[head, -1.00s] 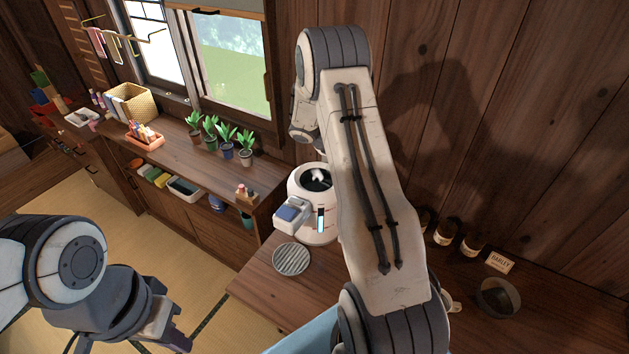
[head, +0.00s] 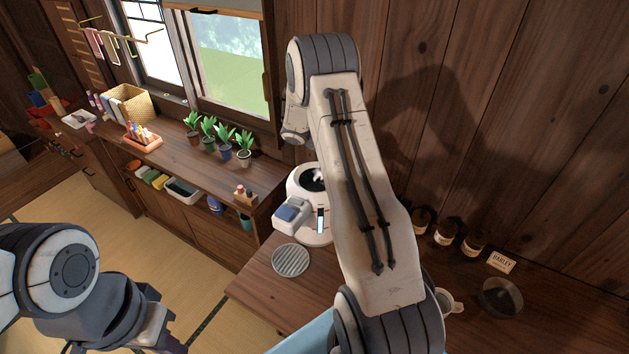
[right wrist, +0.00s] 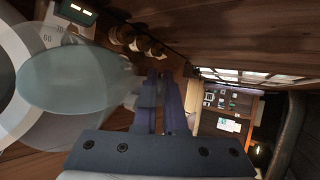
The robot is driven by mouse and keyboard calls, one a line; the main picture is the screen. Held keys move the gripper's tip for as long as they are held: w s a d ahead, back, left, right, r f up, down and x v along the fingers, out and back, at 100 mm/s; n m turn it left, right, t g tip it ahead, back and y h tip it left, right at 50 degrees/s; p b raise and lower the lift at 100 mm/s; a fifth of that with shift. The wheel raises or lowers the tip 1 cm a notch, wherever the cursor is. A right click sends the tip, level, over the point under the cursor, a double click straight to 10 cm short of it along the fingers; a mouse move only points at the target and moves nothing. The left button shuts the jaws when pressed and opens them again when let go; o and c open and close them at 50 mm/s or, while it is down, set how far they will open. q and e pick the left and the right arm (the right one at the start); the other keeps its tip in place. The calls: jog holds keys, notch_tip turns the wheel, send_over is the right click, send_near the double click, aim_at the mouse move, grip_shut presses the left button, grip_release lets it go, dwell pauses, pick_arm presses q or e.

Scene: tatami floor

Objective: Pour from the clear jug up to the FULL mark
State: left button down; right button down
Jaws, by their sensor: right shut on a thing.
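A white round machine (head: 297,188) with an open dark top stands on the wooden counter, partly behind my right arm. A narrow lit blue-white gauge (head: 320,221) is on its front; a FULL mark is too small to read. In the right wrist view, the clear jug (right wrist: 75,80) is a greenish translucent shape on the left, overlapping a white ring. My right gripper (right wrist: 165,100) is shut on the jug, its grip on it partly hidden; arm links hide it in the head view. My left gripper (head: 168,341) is low at the left, away from the counter, fingers unclear.
A round ribbed disc (head: 291,260) lies in front of the machine. Right of my arm are a white cup (head: 449,302), several brown jars (head: 446,236), a BARLEY card (head: 501,262) and a dark bowl (head: 500,297). A shelf with potted plants (head: 227,145) stands left.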

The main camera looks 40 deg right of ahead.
pick_arm(q)
jog(key=shift+w+a+f+b, duration=0.1)
jog(key=shift+a+f+b, duration=0.15)
jog(key=shift+f+b, duration=0.3)
jog(key=shift+w+a+f+b, duration=0.1)
jog(key=shift+a+f+b, duration=0.1)
jog(key=shift+f+b, duration=0.3)
pick_arm(e)
jog(key=shift+w+a+r+g+h, duration=0.15)
jog(key=shift+w+a+g+h, duration=0.1)
jog(key=shift+w+g+h, duration=0.25)
